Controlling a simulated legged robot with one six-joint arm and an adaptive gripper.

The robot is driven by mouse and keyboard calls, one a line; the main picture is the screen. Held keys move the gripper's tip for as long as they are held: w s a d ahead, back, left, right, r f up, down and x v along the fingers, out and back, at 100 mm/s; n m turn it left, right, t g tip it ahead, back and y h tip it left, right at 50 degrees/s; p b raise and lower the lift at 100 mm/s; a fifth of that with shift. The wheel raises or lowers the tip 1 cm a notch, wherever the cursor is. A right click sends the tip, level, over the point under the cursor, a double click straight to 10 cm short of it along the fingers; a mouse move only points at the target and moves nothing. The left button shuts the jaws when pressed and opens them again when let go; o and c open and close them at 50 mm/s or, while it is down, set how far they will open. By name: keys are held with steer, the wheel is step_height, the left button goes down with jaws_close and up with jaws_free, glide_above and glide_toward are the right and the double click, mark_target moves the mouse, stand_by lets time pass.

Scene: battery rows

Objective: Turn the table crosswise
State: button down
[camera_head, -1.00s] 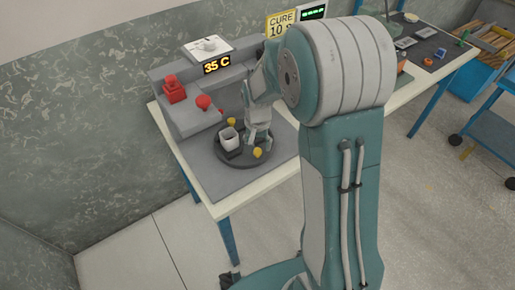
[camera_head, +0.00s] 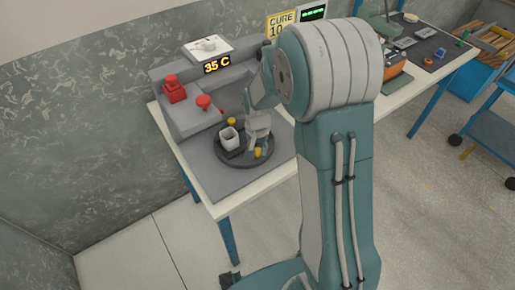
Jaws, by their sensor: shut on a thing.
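The table is a dark round turntable (camera_head: 233,160) on a grey mat at the near left end of the workbench. A pale square cup (camera_head: 228,138) stands upright in a dark holder on its left side. One yellow knob (camera_head: 231,121) is at the turntable's back. A second yellow knob (camera_head: 258,153) is at its front right. My gripper (camera_head: 256,150) reaches down over the right side of the turntable and is shut on this front yellow knob. My gripper hides part of the knob and of the disc.
A grey fixture with a red button block (camera_head: 175,90), a red knob (camera_head: 203,102) and a "35 C" display (camera_head: 217,64) stands behind the turntable. A "CURE" sign (camera_head: 281,26) is further back. My arm hides the bench's middle.

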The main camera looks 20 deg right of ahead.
steer(key=shift+d, duration=0.1)
steer(key=shift+w+d+n, duration=0.25)
steer(key=shift+d+n, duration=0.15)
steer(key=shift+n, duration=0.3)
steer(key=shift+w+d+n, duration=0.2)
steer(key=shift+d+n, duration=0.15)
steer(key=shift+n, duration=0.35)
steer(key=shift+w+d+n, duration=0.3)
steer(key=shift+d+n, duration=0.1)
steer(key=shift+n, duration=0.3)
steer(key=shift+w+d+n, duration=0.3)
steer(key=shift+d+n, duration=0.05)
steer(key=shift+n, duration=0.35)
steer(key=shift+w, duration=0.1)
steer(key=shift+c, duration=1.9)
jaws_free()
steer(key=shift+r, duration=0.1)
step_height(320, 180, up, 12)
